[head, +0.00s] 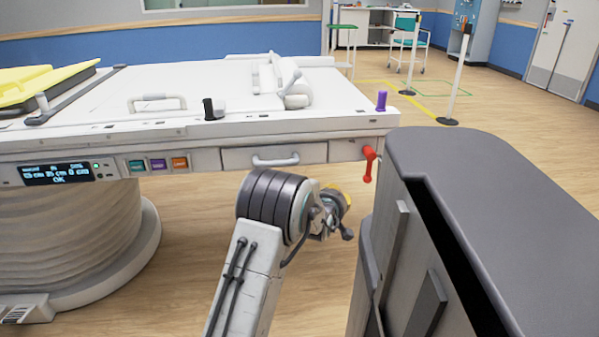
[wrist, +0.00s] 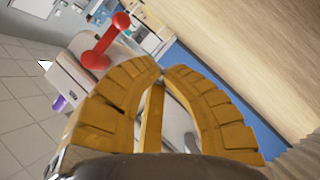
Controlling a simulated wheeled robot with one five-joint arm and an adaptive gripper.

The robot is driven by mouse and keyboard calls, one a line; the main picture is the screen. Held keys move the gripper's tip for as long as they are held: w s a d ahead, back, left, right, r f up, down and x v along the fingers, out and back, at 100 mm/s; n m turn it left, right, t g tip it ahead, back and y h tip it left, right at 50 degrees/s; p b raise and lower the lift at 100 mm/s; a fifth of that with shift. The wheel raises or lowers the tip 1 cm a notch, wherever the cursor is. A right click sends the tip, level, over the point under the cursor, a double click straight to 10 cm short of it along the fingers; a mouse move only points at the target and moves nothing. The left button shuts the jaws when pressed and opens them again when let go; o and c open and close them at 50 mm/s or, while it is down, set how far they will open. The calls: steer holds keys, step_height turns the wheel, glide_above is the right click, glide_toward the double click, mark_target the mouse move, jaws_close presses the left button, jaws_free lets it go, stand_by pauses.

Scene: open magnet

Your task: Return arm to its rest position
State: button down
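My arm rises from the bottom of the head view and bends at a dark ribbed joint. My gripper (head: 338,198) is small there, partly hidden behind my wrist, in front of the white table's end and apart from it. In the wrist view my gripper's (wrist: 166,70) two yellow segmented fingers curve inward. Their tips come nearly together, with nothing held between them. A red handle (head: 369,164) sticks out at the table's right corner. It also shows past the left finger in the wrist view (wrist: 106,42).
The white patient table (head: 200,85) has a drawer handle, a display and coloured buttons on its front. A purple knob (head: 381,101) stands on its corner. A large grey-topped cabinet-like body (head: 480,170) fills the right. Wood floor is open beyond, with barrier posts (head: 458,80) farther back.

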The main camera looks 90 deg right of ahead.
stand_by(0.3)
